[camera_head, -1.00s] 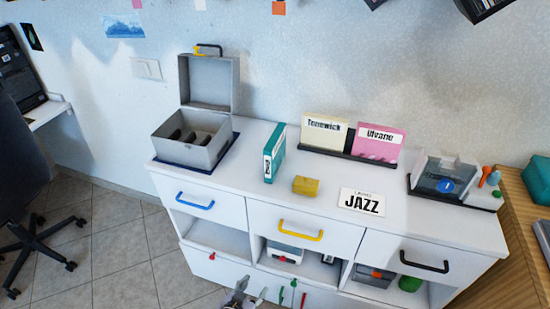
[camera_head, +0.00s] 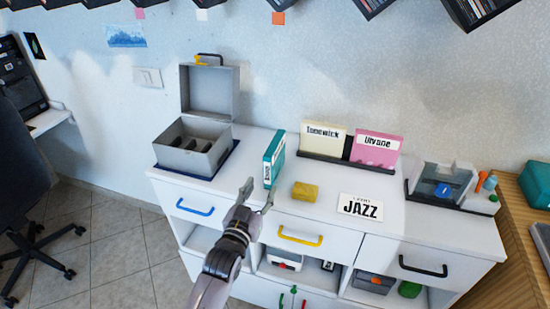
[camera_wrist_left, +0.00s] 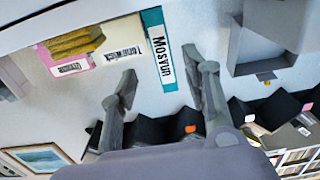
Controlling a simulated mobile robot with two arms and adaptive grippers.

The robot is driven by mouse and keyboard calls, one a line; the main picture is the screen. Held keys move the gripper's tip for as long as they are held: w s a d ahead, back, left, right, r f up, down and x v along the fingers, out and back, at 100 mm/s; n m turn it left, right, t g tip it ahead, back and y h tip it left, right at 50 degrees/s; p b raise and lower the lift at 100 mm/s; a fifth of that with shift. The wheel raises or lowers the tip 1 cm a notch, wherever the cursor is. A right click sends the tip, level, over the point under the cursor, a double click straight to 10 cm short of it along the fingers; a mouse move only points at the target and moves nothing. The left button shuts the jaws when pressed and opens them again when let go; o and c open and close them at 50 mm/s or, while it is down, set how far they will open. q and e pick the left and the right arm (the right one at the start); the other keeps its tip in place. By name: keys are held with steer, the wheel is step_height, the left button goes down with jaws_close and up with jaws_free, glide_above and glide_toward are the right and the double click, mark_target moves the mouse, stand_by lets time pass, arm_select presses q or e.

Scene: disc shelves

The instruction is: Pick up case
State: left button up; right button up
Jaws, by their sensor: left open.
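A teal case (camera_head: 272,160) with a white label stands upright on the white cabinet top. In the left wrist view the teal case (camera_wrist_left: 159,50) shows its label edge, which reads something like "Mosvon". My left gripper (camera_head: 258,193) is open and empty, just in front of the teal case at the cabinet's front edge. In the wrist view its fingers (camera_wrist_left: 169,73) are spread, with the case beyond the gap between them and apart from them. A cream case (camera_head: 322,140) and a pink case (camera_head: 375,147) stand in a dark rack behind. My right gripper is not in view.
An open grey box (camera_head: 193,158) stands left of the teal case. A yellow block (camera_head: 305,190) and a JAZZ card (camera_head: 360,207) lie to its right. A clear-lidded device (camera_head: 445,178) stands at the right end. Drawer handles stick out in front.

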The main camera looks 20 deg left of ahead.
mark_target(267, 175)
arm_select(q)
steer(key=w+p, duration=0.1)
steer(key=w, duration=0.7)
steer(key=shift+c, duration=0.4)
jaws_close()
